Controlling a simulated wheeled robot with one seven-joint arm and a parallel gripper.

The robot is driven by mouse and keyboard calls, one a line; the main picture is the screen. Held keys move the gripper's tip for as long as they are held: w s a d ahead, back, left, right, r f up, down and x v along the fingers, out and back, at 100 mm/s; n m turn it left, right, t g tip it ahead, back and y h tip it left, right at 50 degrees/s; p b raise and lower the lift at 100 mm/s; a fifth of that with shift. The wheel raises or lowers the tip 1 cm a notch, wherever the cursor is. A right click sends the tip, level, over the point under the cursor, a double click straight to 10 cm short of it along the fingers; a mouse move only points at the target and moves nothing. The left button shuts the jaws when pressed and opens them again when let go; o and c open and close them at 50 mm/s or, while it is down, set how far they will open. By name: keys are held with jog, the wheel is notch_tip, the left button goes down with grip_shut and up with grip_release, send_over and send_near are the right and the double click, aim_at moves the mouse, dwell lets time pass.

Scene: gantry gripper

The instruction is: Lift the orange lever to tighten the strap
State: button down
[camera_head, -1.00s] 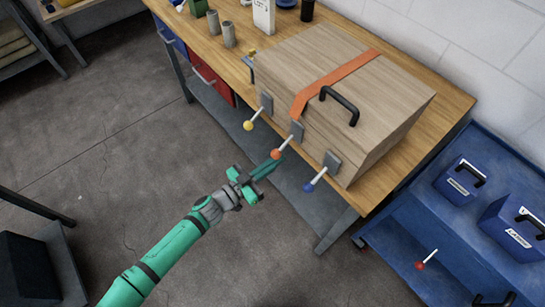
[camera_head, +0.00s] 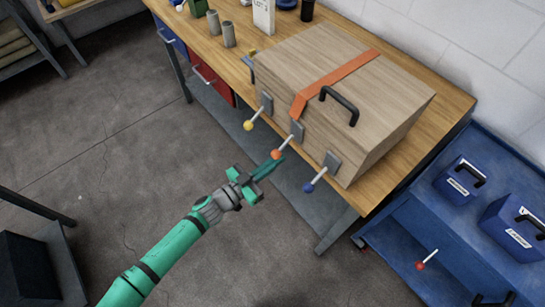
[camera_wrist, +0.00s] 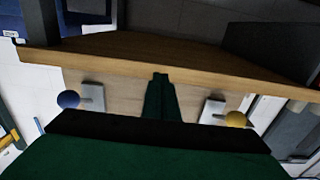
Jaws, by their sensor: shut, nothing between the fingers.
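The orange lever (camera_head: 276,154) is the middle one of three on the front of a wooden box (camera_head: 330,85). It points out and down from its grey plate (camera_head: 297,131). An orange strap (camera_head: 335,81) runs over the lid. My gripper (camera_head: 277,161) is shut, with its fingertips right at the orange knob; I cannot tell if they touch it. In the wrist view my shut green fingers (camera_wrist: 160,95) point at the box front and the orange lever is hidden. The blue lever (camera_head: 308,187) and yellow lever (camera_head: 248,125) stand on either side.
The box sits on a wooden workbench (camera_head: 430,120), whose front edge runs below the levers. Blue cases (camera_head: 459,178) stand on a blue cart (camera_head: 410,220) at right. The floor (camera_head: 120,150) left of the bench is open.

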aim_at(274, 153)
dwell(0.5)
jog(key=shift+r, duration=3.7)
jog(key=shift+s+a+f, duration=0.55)
jog(key=shift+a+f, duration=0.15)
jog(key=shift+a, duration=0.2)
jog(key=v, duration=0.7)
